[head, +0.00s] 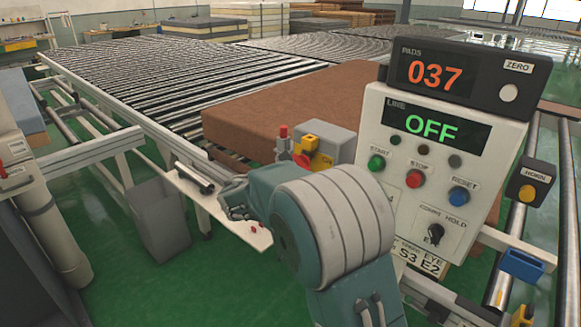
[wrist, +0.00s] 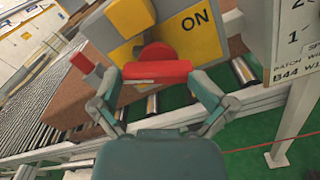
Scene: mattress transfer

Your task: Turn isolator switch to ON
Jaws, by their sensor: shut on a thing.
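The isolator switch is a grey box with a yellow plate (wrist: 187,40) marked ON, in the upper middle of the wrist view. Its red handle (wrist: 157,73) lies crosswise in that view, below and left of the ON mark. My gripper (wrist: 156,83) is shut on the handle, with one finger at each end of it. In the head view the grey switch box (head: 330,138) stands beyond my arm, left of the control panel. My arm hides part of the switch there, and my gripper's hold is not clear in that view.
The control panel (head: 372,155) reads LINE OFF and 037, with START, STOP and RESET buttons. A brown mattress (head: 250,105) lies on the roller conveyor (head: 150,75) behind the switch. A grey bin (head: 160,215) stands on the green floor at left. A yellow HORN button (head: 527,194) is at right.

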